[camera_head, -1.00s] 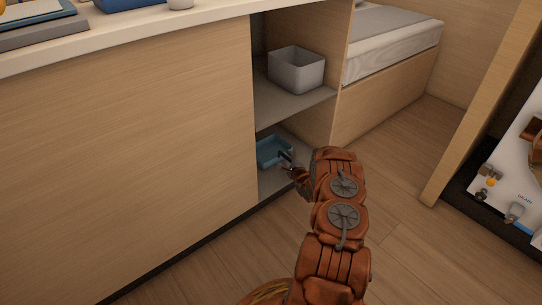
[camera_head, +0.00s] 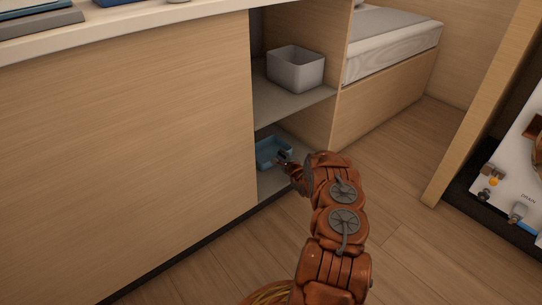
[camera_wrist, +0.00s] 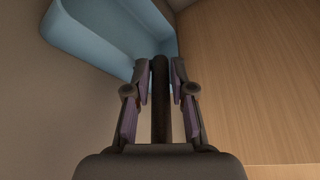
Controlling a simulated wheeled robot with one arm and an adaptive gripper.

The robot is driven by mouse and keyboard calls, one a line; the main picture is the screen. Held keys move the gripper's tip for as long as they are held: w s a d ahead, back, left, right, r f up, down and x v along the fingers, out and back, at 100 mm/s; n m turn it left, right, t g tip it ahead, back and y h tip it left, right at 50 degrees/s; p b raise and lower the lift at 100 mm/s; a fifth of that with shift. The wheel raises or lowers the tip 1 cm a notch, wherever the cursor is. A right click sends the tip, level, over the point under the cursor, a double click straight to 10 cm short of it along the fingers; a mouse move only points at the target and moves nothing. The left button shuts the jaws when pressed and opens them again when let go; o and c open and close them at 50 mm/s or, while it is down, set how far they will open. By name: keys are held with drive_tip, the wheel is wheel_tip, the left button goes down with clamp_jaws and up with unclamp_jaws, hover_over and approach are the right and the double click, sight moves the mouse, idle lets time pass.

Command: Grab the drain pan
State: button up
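The drain pan is a shallow light-blue tray (camera_head: 270,152) on the floor of the open cabinet's lower compartment. In the wrist view its blue wall and rim (camera_wrist: 110,35) fill the upper left and reach the fingertips. My gripper (camera_head: 283,158) is at the pan's near right edge in the head view. In the wrist view its two fingers (camera_wrist: 161,75) stand a little apart, with a dark bar between them that I cannot identify. The fingertips are close to the pan's rim; I cannot tell whether they touch it. My arm hides part of the compartment's right side.
A grey bin (camera_head: 296,68) stands on the shelf (camera_head: 290,103) above the pan. The cabinet's wooden front (camera_head: 130,140) is on the left, and its side wall (camera_wrist: 250,80) is close to the right of my gripper. The wooden floor (camera_head: 400,165) to the right is clear.

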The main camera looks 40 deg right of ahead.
clamp_jaws()
drive_tip(key=shift+r, duration=0.15)
